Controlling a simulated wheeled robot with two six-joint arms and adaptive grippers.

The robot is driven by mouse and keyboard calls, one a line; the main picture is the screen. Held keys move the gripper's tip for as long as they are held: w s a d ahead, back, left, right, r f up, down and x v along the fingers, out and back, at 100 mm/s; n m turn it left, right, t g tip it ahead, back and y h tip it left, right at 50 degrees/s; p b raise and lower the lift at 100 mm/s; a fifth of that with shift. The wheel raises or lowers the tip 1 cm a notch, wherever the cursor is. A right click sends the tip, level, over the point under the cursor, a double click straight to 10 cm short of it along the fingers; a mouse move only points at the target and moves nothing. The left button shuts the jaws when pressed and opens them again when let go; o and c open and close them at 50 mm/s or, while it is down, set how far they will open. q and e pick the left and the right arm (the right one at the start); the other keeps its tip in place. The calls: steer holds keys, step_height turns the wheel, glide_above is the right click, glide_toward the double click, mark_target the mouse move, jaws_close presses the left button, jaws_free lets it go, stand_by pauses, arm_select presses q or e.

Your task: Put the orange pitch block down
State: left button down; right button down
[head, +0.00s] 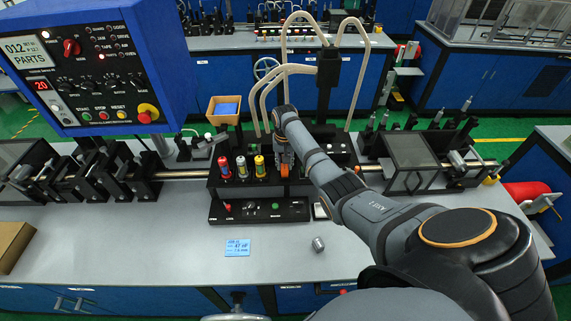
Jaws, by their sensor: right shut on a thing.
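My right arm reaches in from the lower right to the middle of the bench. My right gripper (283,157) points down over the black fixture. It is shut on the orange pitch block (285,171), of which only a small orange part shows low between the fingers. The block is at the fixture's top, right of several coloured cylinders; I cannot tell whether it touches the surface beneath.
The coloured cylinders (241,167) stand close left of the gripper. A black button panel (260,210) is in front. A blue note (237,247) and a small metal cylinder (318,244) lie on the grey bench. A blue control box (90,70) hangs at upper left.

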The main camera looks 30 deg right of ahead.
mark_target(285, 167)
steer(key=shift+s+r, duration=0.25)
steer(key=c, duration=1.4)
jaws_free()
steer(key=shift+s+a, duration=0.1)
steer(key=shift+a, duration=0.05)
steer(key=o, duration=0.3)
arm_select(q)
steer(key=f, duration=0.1)
steer(key=w+b, duration=0.1)
steer(key=f+b, duration=0.1)
steer(key=shift+w+d+f, duration=0.2)
steer(key=shift+d+f, duration=0.1)
steer(key=shift+f, duration=0.05)
arm_select(e)
step_height(285, 167, up, 12)
steer(key=shift+s+a, duration=0.1)
